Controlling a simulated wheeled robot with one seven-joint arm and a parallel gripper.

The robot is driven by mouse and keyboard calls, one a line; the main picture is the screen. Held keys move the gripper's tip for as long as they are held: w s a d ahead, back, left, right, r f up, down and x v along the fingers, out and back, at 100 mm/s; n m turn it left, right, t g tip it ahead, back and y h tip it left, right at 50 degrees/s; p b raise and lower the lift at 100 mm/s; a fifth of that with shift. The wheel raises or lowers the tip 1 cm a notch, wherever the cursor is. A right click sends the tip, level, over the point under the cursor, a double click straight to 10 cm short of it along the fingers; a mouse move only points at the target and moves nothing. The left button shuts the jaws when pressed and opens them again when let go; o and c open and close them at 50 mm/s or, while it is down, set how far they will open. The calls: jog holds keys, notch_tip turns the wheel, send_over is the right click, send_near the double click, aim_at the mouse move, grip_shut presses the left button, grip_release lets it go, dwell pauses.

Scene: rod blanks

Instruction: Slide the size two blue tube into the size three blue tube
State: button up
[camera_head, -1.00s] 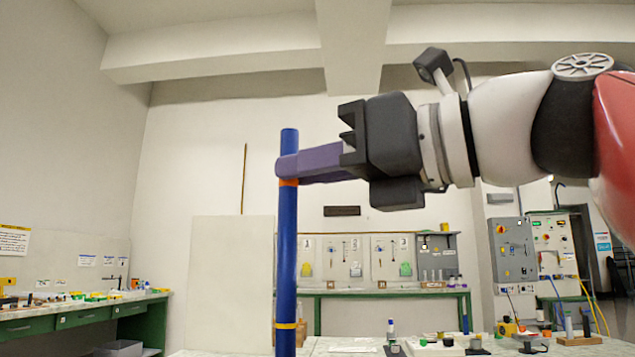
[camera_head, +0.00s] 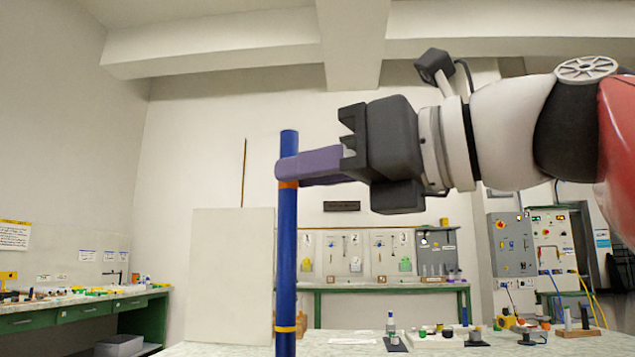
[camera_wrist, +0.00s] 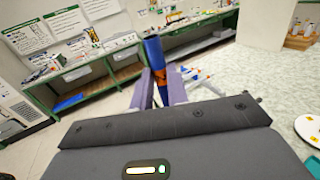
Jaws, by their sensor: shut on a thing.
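A long blue tube (camera_head: 287,235) stands upright in the head view. It has an orange band just under my fingers and a yellow band lower down; its lower end is out of the frame. My gripper (camera_head: 288,168) is shut on it near its top, with purple fingers. In the wrist view the blue tube (camera_wrist: 156,62) shows between the purple fingers (camera_wrist: 160,90), with an orange mark on it. I cannot tell its size number. I cannot make out a second blue tube for sure.
A pale worktop (camera_head: 350,347) with small bottles and parts (camera_head: 440,332) lies at the bottom of the head view. A green-framed bench (camera_head: 385,289) stands behind it. Another bench (camera_head: 90,308) is at the left. Air around the held tube looks clear.

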jog(key=shift+f+b, duration=4.2)
jog(key=shift+f, duration=1.6)
jog(key=o, duration=0.8)
jog(key=shift+o, duration=0.2)
jog(key=p, duration=0.1)
send_near(295, 303)
jog(key=shift+a, duration=0.2)
jog(key=shift+w, duration=0.1)
